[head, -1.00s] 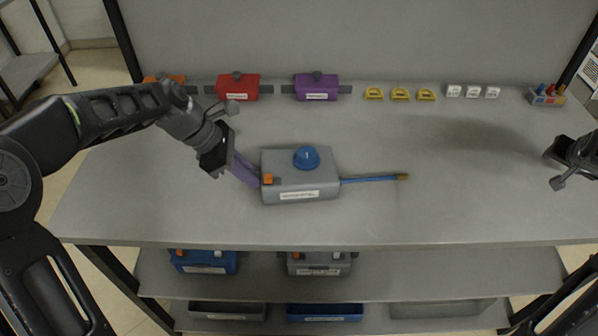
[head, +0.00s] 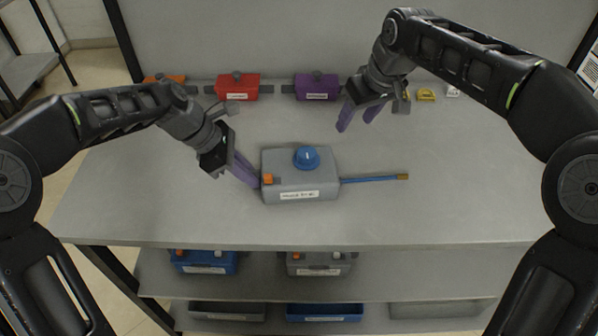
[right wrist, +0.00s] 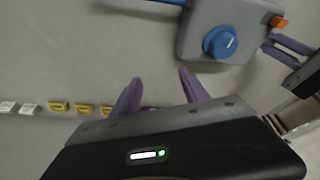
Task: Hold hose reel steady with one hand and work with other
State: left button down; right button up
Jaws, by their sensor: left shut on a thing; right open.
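The hose reel (head: 298,181) is a grey box with a blue knob (head: 306,157) on top, an orange block (head: 268,179) at its left and a white label in front. A blue hose (head: 370,180) with a brownish tip sticks out to its right. My left gripper (head: 256,181) is shut on the reel's left side. My right gripper (head: 358,121) is open and empty, above the table, behind and right of the reel. In the right wrist view the reel (right wrist: 228,22) is at the top, beyond the spread purple fingers (right wrist: 160,92).
Along the back stand a red box (head: 238,88), a purple box (head: 317,88), an orange box and yellow tags (head: 426,95). Blue and grey boxes sit on the shelf below. The tabletop (head: 450,210) right of the reel is clear.

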aim_at(306, 151)
jog(key=s+a+r+n, duration=0.1)
jog(key=s+a, duration=0.1)
jog(key=a, duration=0.1)
jog(key=s+a+r+n+g, duration=0.1)
jog(key=s+a, duration=0.1)
jog(key=a, duration=0.1)
jog(key=s+a+r+n, duration=0.1)
jog(key=s+a, duration=0.1)
jog(key=a, duration=0.1)
jog(key=shift+s+a+r+n, duration=0.15)
jog(key=shift+r+n, duration=0.05)
jog(key=shift+n, duration=0.1)
jog(key=shift+f, duration=0.1)
jog(key=shift+x, duration=3.95)
jog(key=n+g, duration=0.1)
jog(key=n, duration=0.4)
jog(key=shift+y, duration=0.3)
jog(key=n+g, duration=0.1)
jog(key=n, duration=0.2)
jog(key=shift+s, duration=0.1)
jog(key=shift+c, duration=0.4)
